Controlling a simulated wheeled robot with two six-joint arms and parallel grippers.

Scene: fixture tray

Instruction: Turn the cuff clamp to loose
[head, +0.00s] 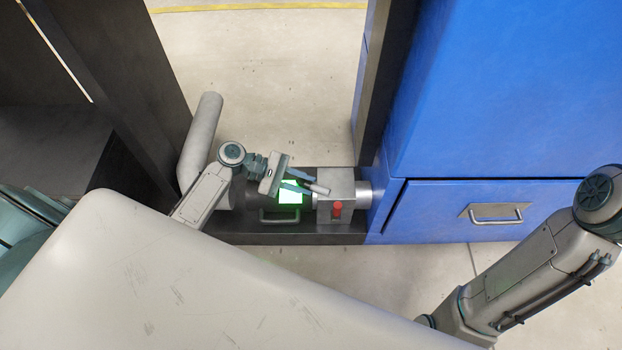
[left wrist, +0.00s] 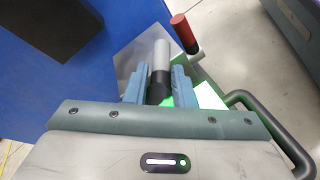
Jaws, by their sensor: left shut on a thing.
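My left gripper (head: 293,181) reaches over a low dark bench and is shut on a short handle (head: 318,188), light grey at its tip. In the left wrist view the handle (left wrist: 161,58) is grey with a black lower part and sits between the two blue-grey fingers (left wrist: 158,88). The handle lies over a silver metal block (head: 328,207), which I take to be the cuff clamp; its joint to the block is hidden. A red knob (head: 337,209) stands on the block's front side and shows in the left wrist view (left wrist: 184,33). My right gripper is out of view.
A lit green-and-white panel (head: 290,195) and a dark bar handle (head: 279,217) are beside the block. A blue cabinet (head: 500,90) with a drawer handle (head: 496,212) stands at right. A thick grey pipe (head: 200,140) rises at left.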

